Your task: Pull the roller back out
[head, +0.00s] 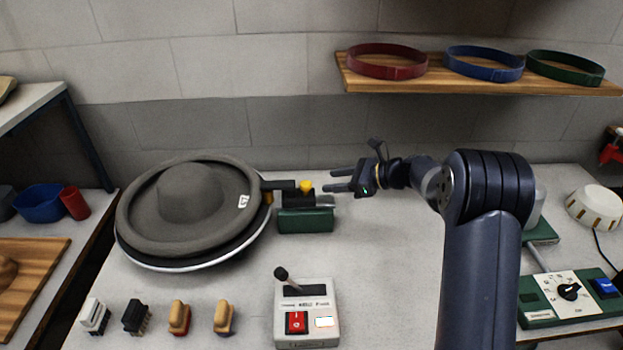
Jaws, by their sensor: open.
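A grey felt hat (190,190) lies on a round turntable with a pale rim (190,266) at left. Beside its right edge stands a green block (305,220) carrying a black slide with a yellow knob (306,187). A dark bar (277,185) reaches left from there to the hat brim. A small orange-brown part (268,197) shows at the brim; I cannot tell whether this is the roller or whether it touches the felt. My gripper (331,181) is open and empty, its fingers pointing left, just right of the yellow knob and apart from it in the picture.
A control box (305,328) with a lever and red switch stands in front of the green block. Several brushes (180,318) line the front left. A shelf (480,87) with coloured bands hangs behind. A dial panel (566,297) is at right.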

